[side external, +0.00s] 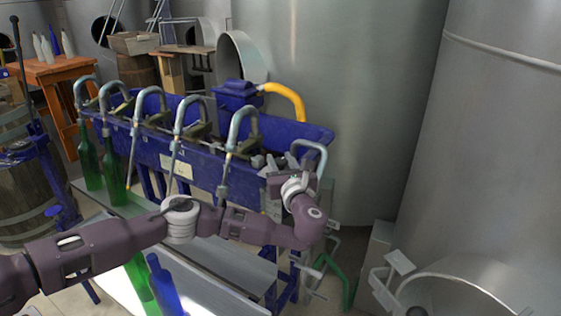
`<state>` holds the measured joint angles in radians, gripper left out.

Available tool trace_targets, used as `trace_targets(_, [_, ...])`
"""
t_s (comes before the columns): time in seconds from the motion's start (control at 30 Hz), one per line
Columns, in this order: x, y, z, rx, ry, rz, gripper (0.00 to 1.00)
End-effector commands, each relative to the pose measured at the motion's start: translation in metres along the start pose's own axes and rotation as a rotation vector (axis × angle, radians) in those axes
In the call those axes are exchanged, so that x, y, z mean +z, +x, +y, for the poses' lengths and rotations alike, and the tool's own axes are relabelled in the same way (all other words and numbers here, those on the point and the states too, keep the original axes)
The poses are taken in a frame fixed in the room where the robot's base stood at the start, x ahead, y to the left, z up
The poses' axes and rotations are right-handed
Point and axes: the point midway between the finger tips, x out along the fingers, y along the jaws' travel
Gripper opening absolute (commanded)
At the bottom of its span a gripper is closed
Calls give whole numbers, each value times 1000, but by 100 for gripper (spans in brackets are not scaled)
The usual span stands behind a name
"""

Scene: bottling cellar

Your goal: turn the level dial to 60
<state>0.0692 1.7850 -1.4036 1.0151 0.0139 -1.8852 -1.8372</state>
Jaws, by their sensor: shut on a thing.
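My gripper (262,163) is at the right end of the blue filling trough (205,158), close to its upper front edge. It reaches in from the right, with my wrist bent back towards the trough. Its jaws are shut on what seems to be the level dial. The dial is hidden by the jaws and too small to make out, so its reading and pointer cannot be seen.
Several curved filler spouts (240,125) rise along the trough, the nearest just left of my gripper. Green bottles (112,168) stand under the left spouts. A yellow hose (287,97) and steel tanks (350,100) are behind.

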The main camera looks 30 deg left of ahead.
Motion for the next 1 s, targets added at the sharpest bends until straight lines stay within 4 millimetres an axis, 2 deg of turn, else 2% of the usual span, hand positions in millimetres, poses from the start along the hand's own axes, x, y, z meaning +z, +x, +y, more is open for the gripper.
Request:
trace_targets(0.4, [0,1,0,6,0,1,0])
trace_targets(0.43, [0,1,0,6,0,1,40])
trace_targets(0.5, [0,1,0,6,0,1,53])
trace_targets(0.83, [0,-2,0,4,0,0,53])
trace_targets(1.0, [0,-26,-1,0,0,1,53])
